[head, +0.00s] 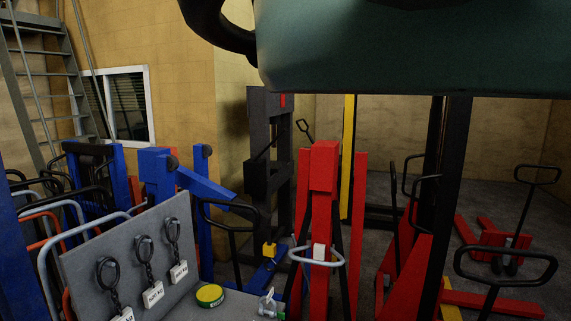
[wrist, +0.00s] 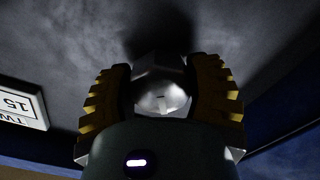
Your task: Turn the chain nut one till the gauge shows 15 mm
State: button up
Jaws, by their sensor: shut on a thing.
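In the wrist view my gripper (wrist: 160,98) has two ridged yellow-and-black fingers, one on each side of a silver nut (wrist: 158,88). The fingers are shut on the nut, which has flat faces and a rounded end toward the camera. The nut stands out from a dark grey surface. I cannot tell from the frames which nut of the chain it is. A white plate (wrist: 20,104) to the left reads "15" and part of "TW", upside down. No gauge with a readable value shows. In the head view my gripper and the nut are out of sight.
The head view shows a grey board (head: 125,240) with hanging tagged rings, a yellow-green round case (head: 209,295), red lifting frames (head: 322,200), blue frames (head: 190,185) and a red pallet truck (head: 497,250). A blue beam (wrist: 288,118) runs close right of my gripper.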

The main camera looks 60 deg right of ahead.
jog(key=n+b, duration=0.1)
jog(key=n, duration=0.2)
jog(key=shift+n, duration=0.4)
jog(key=n, duration=0.3)
jog(key=shift+n+b, duration=0.3)
jog(key=n, duration=0.1)
jog(key=n+p, duration=0.1)
jog(key=n, duration=0.1)
jog(key=n+p, duration=0.1)
jog(key=n, duration=0.1)
jog(key=shift+r, duration=0.25)
jog(key=shift+f+n+p, duration=0.1)
jog(key=shift+n+p, duration=0.65)
jog(key=shift+n, duration=0.55)
jog(key=o, duration=1.2)
jog(key=shift+d, duration=0.1)
jog(key=shift+v, duration=5.9)
